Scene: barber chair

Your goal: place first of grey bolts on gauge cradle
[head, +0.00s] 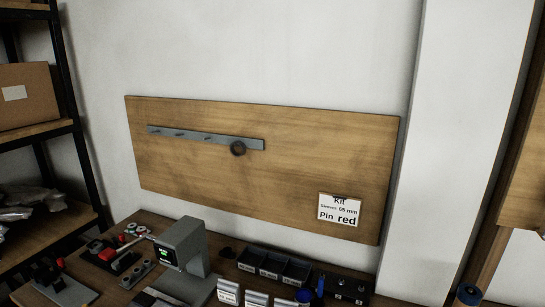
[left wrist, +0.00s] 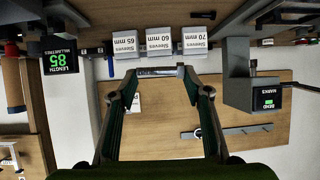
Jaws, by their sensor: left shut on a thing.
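My left gripper (left wrist: 157,79) shows in the left wrist view, which is upside down. Its green-padded fingers are spread apart, with a thin grey bolt (left wrist: 158,72) spanning between the tips. A black gauge display (left wrist: 60,62) reading length 85 millimetres stands at the left of this view, apart from the gripper. I cannot clearly make out the gauge cradle; a grey part (left wrist: 65,15) lies near the display. Neither gripper shows in the head view, and my right gripper is in neither view.
White sleeve boxes (left wrist: 158,39) line the bench beyond the fingertips. A grey bend-marks machine (head: 183,245) stands on the bench, with dark bins (head: 285,268) to its right. A wooden board (head: 300,150) with a hooked rail and kit card hangs on the wall. Shelves (head: 75,80) stand left.

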